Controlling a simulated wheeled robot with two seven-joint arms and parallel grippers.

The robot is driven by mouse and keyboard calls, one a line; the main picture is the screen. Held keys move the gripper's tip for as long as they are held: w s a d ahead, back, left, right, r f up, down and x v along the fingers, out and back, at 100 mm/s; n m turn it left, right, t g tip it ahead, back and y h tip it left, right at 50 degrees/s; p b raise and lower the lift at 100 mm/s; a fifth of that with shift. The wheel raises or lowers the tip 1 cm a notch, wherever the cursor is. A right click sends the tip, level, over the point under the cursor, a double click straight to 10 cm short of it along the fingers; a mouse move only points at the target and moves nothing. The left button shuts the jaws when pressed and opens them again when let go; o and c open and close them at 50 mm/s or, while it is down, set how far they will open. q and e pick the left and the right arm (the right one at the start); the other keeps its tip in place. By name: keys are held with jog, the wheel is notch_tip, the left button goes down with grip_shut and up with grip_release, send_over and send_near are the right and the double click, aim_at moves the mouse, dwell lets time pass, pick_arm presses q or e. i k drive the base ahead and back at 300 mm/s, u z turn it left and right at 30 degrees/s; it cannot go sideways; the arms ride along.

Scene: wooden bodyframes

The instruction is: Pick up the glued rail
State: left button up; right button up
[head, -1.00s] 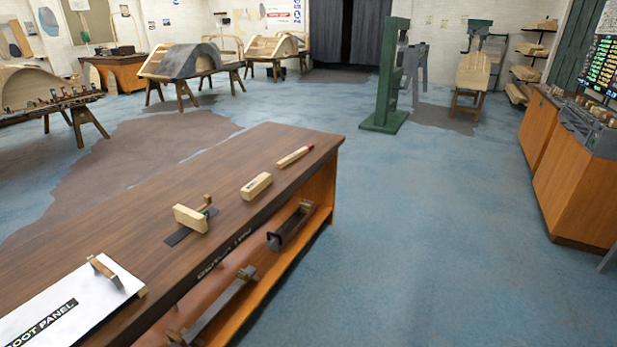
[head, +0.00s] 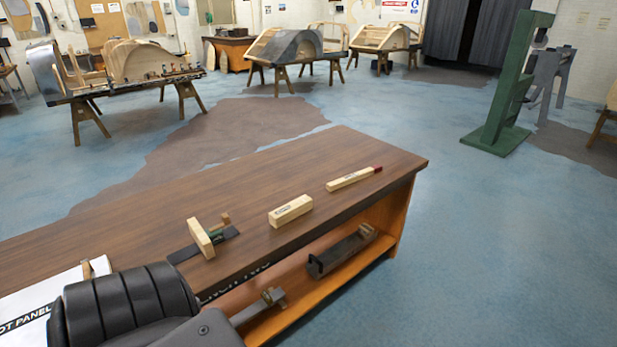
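The wooden bench (head: 330,160) runs from the lower left to the middle. On its top lie a pale wooden stick with a red end (head: 350,179), a pale wooden block (head: 290,211), and a marking-gauge-like wooden tool (head: 203,238) on a dark strip. I cannot tell for certain which piece is the glued rail. Neither gripper shows. A black ribbed part of my own arm covers the lower left, hiding part of the bench and of a white sheet with lettering (head: 38,300).
The bench's lower shelf (head: 350,268) holds a long grey tool (head: 342,250) and another metal tool (head: 262,305). A green stand (head: 510,95) is at the back right. Trestles with wooden body frames (head: 300,48) stand behind. Blue floor right of the bench (head: 490,250) is clear.

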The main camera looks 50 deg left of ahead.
aim_at(298, 206)
jog(key=u, duration=0.45)
jog(key=i, duration=0.95)
jog(key=u, duration=1.1)
jog(key=i, duration=0.4)
jog(key=u, duration=0.3)
